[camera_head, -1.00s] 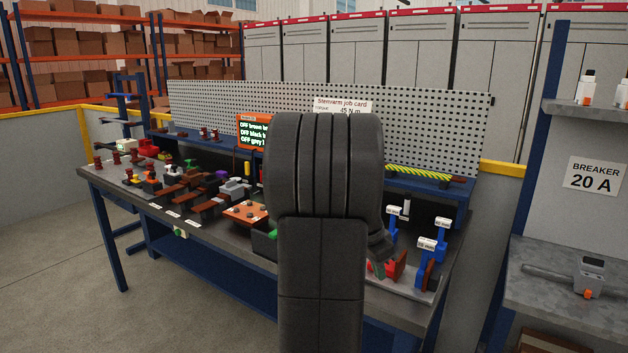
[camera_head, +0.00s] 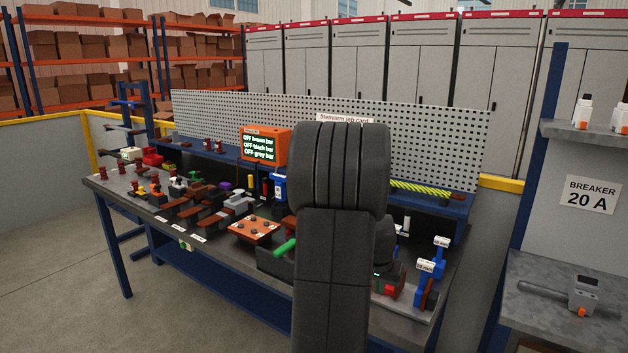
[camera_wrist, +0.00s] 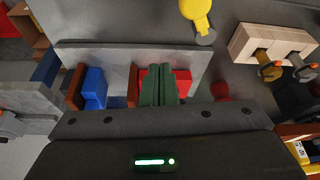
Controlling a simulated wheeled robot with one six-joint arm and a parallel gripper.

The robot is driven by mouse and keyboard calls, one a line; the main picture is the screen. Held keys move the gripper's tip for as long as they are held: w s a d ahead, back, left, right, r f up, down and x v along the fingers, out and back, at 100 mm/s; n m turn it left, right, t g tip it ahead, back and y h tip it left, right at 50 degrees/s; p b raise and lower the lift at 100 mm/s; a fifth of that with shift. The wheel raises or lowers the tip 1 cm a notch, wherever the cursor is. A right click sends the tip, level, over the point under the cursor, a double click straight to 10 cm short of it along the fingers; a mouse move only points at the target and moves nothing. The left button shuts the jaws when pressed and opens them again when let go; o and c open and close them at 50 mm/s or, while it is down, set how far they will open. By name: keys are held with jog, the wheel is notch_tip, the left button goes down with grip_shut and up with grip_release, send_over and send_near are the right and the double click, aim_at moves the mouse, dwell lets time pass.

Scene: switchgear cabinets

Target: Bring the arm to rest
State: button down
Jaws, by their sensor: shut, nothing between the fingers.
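My arm (camera_head: 338,200) stands upright in the middle of the head view and hides part of the workbench (camera_head: 120,202) behind it. In the wrist view my gripper (camera_wrist: 158,86) shows as two dark green fingers side by side, closed together with nothing between them. Past the fingers are a red block (camera_wrist: 180,80) and a blue block (camera_wrist: 94,88) with brown plates. I cannot tell how far the fingers are from them. In the head view the fingers are too small and too covered to make out.
The bench holds an orange-framed screen (camera_head: 265,147), an orange box (camera_head: 254,230), a green-handled tool (camera_head: 284,247) and blue stands (camera_head: 426,285) at its right end. A perforated board (camera_head: 230,120) rises behind. A grey shelf unit (camera_head: 560,290) stands at right. The floor (camera_head: 50,290) at left is clear.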

jog(key=w, duration=0.1)
jog(key=w+d, duration=0.1)
jog(key=w+b, duration=0.1)
jog(key=shift+w+d+r, duration=0.2)
jog(key=shift+d+r, duration=0.05)
jog(key=shift+r, duration=0.1)
jog(key=shift+w+r, duration=0.1)
jog(key=shift+r, duration=0.25)
jog(key=shift+v, duration=0.85)
jog(key=shift+s+f, duration=0.1)
jog(key=shift+s, duration=0.15)
